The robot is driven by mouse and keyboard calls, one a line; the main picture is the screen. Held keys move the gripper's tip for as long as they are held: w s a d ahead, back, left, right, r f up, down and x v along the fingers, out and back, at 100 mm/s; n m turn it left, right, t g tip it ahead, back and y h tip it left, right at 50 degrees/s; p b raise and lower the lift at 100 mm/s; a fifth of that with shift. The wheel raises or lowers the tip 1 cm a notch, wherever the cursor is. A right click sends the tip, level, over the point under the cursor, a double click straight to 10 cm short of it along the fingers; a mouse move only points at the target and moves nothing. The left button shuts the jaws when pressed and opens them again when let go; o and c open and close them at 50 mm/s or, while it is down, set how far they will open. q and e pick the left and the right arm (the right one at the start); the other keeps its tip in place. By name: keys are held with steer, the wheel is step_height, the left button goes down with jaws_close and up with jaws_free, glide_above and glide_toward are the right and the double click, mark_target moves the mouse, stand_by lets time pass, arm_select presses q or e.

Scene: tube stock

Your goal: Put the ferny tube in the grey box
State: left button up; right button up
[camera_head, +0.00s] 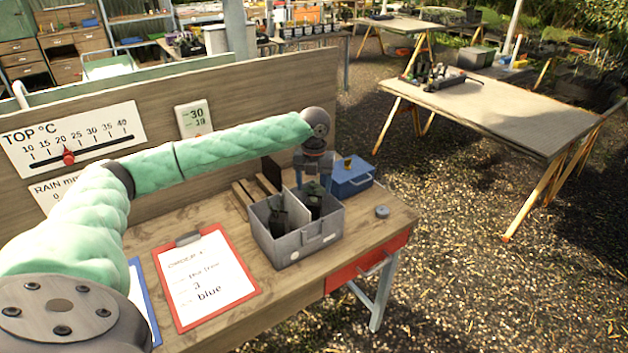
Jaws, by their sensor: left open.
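The grey box (276,251) stands on the wooden bench, with a divider inside it. I cannot tell from this view which tube is the ferny one. My left gripper (315,188) points down over the right part of the box, its fingers open on either side of the dark tube's top. The gripper hides part of that tube. My right gripper is not in view.
A blue box (352,184) sits behind the grey box, near a small grey disc (382,212). A wooden slatted piece (247,192) lies behind it to the left. A red clipboard (239,258) lies left of the box. A board with scales (75,143) backs the bench.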

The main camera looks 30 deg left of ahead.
arm_select(q)
steer(key=shift+r+b, duration=0.45)
steer(key=shift+r, duration=1.25)
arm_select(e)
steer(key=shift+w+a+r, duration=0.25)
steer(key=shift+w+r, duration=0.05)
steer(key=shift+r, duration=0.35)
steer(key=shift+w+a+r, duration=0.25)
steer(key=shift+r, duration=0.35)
arm_select(q)
steer(key=shift+f, duration=0.1)
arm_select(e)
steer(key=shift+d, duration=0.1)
